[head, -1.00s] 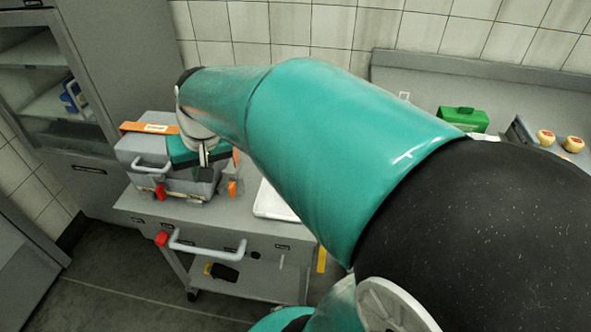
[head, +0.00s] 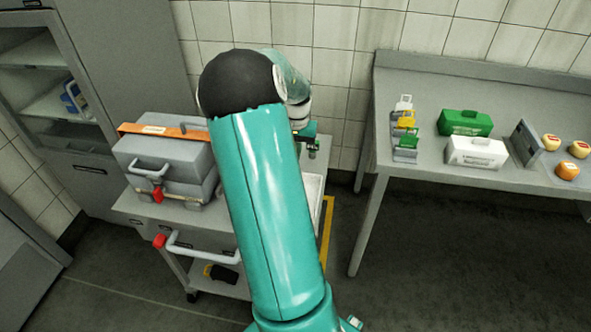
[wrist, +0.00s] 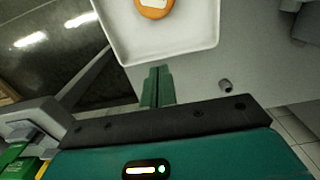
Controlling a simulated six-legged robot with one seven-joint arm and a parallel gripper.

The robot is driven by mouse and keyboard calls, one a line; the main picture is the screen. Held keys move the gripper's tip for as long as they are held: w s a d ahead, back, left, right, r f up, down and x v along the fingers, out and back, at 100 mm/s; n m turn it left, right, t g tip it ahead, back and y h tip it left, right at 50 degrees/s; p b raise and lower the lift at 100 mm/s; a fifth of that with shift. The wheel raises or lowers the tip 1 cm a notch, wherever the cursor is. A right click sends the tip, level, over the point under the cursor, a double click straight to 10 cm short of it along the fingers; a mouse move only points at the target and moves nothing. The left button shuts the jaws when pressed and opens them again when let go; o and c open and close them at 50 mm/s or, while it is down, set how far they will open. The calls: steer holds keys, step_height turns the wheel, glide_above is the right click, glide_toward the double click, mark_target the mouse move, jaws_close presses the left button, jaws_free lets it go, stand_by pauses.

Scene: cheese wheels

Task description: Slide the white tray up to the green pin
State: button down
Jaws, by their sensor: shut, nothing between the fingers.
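The white tray (wrist: 187,52) is at the top of the wrist view, with an orange cheese wheel (wrist: 155,6) with a pale label in it. In the head view only a strip of the tray (head: 313,186) shows on the cart; my arm hides the rest. My gripper (wrist: 157,72) is shut and empty, its green fingers just outside the tray's near rim in the wrist view. I cannot tell whether they touch it. In the head view my gripper (head: 313,153) is over the cart's far end. I cannot make out the green pin.
A grey toolbox with an orange strip (head: 160,160) stands on the cart's left. A bench (head: 400,175) stands to the right across a floor gap, bearing a green box (head: 464,123), a white box (head: 476,152) and several cheeses (head: 567,170).

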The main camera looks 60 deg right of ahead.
step_height(320, 180, down, 10)
steer(key=shift+r, duration=0.1)
stand_by(0.4)
steer(key=w+d, duration=0.1)
steer(key=d, duration=0.2)
steer(key=w+d, duration=0.1)
steer(key=d, duration=0.2)
steer(key=w+d, duration=0.2)
steer(key=d, duration=0.1)
steer(key=shift+d, duration=0.15)
step_height(320, 180, up, 10)
stand_by(0.6)
